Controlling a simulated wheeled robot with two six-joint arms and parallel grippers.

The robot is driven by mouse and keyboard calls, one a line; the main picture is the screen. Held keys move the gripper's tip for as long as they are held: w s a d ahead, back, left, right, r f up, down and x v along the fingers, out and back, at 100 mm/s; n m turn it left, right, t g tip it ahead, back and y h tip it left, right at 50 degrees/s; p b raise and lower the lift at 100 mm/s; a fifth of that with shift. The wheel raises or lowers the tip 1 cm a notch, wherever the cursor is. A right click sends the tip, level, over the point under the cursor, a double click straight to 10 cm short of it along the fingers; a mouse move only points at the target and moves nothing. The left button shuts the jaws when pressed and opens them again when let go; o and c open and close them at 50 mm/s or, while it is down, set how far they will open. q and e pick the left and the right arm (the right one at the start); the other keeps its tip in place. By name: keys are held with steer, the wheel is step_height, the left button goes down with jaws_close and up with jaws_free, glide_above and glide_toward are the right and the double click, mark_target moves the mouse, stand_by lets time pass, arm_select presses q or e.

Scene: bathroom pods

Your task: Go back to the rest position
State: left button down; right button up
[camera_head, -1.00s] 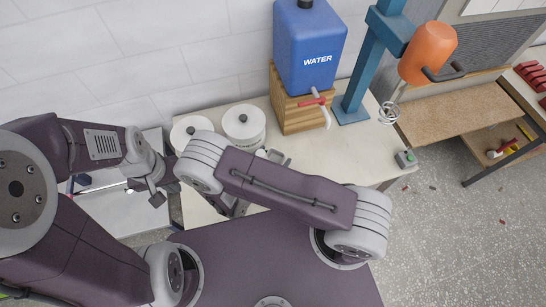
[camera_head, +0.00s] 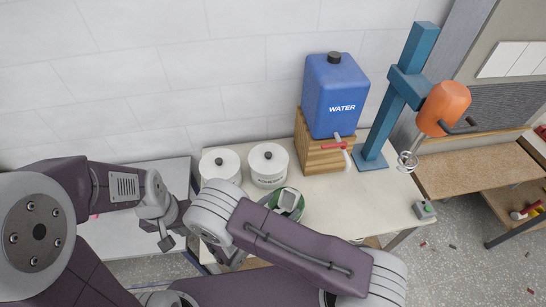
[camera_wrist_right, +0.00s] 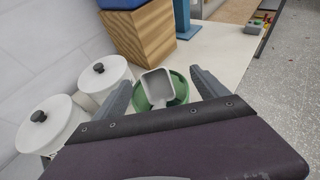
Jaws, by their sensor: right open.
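My right gripper (camera_wrist_right: 160,80) is open in the right wrist view, its two dark fingers apart with nothing seen held between them. Beyond the fingers is a green bowl (camera_wrist_right: 178,88) with a grey square-mouthed scoop (camera_wrist_right: 157,84) in it, on the table. In the head view my right gripper is mostly hidden behind my right arm. My left gripper (camera_head: 172,230) hangs at the left, near the gap between the white surface and the cream table; its jaw opening is unclear. The green bowl (camera_head: 297,205) also shows partly behind my right arm.
Two white lidded canisters (camera_head: 268,165) stand on the cream table (camera_head: 385,205). A blue stand with an orange mixer (camera_head: 442,105) rises at the right. A white surface (camera_head: 125,240) lies left.

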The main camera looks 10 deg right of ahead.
steer(key=s+d+f+m+g+y+b, duration=0.1)
steer(key=s+d+m+g+y+b, duration=0.3)
steer(key=m, duration=0.9)
steer(key=s+d+f+m+g+y+b, duration=0.1)
steer(key=s+d+m+g+y+b, duration=0.3)
steer(key=m+b, duration=0.7)
steer(key=m+y, duration=0.1)
steer(key=m, duration=0.2)
steer(key=shift+s+d+f+y, duration=0.15)
steer(key=shift+s+f+y, duration=0.2)
steer(key=shift+y, duration=0.05)
steer(key=shift+s, duration=0.1)
